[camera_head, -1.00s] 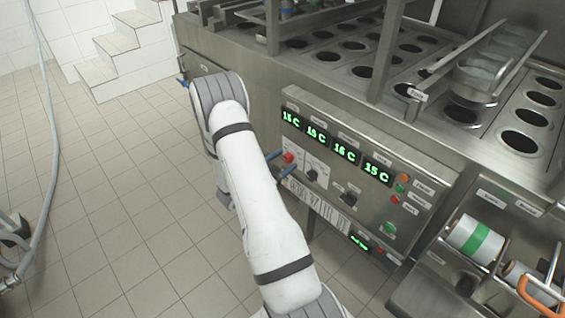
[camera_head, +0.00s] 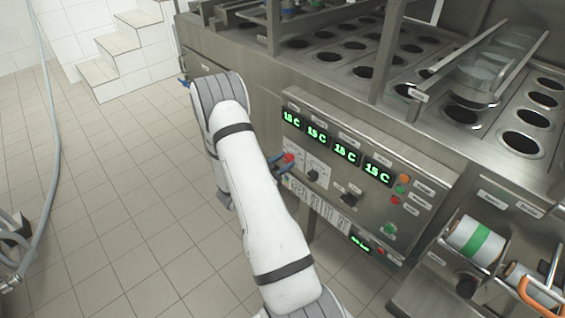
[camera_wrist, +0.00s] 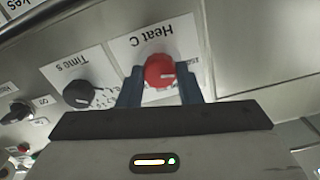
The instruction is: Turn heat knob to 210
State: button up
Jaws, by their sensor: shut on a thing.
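The red heat knob (camera_wrist: 159,70) sits on a white dial plate labelled "Heat C" (camera_wrist: 150,45), upside down in the wrist view.
The black "Time s" knob (camera_wrist: 79,93) sits next to the heat knob; it also shows in the head view (camera_head: 312,175). Green temperature displays (camera_head: 347,153) are above the knobs. Coloured buttons (camera_head: 400,189) are to the right. Open floor lies left of the machine.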

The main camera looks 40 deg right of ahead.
jog(key=shift+d, duration=0.3)
jog(key=shift+d+f+m+b, duration=0.15)
jog(key=shift+m+b, duration=0.45)
jog(key=shift+b, duration=0.25)
jog(key=m+b, duration=0.3)
jog(key=b, duration=0.1)
jog(key=shift+f, duration=0.15)
jog(key=m+b, duration=0.4)
jog(key=b, duration=0.3)
jog(key=shift+s+f+m, duration=0.1)
jog(key=shift+m, duration=0.2)
jog(key=m+b, duration=0.5)
jog(key=b, duration=0.4)
jog(key=m+b, duration=0.2)
jog(key=b, duration=0.1)
jog(key=shift+m+b, duration=0.3)
jog(key=shift+r+m+b, duration=0.2)
jog(key=shift+m+b, duration=0.5)
jog(key=shift+b, duration=0.4)
jog(key=shift+r, duration=0.1)
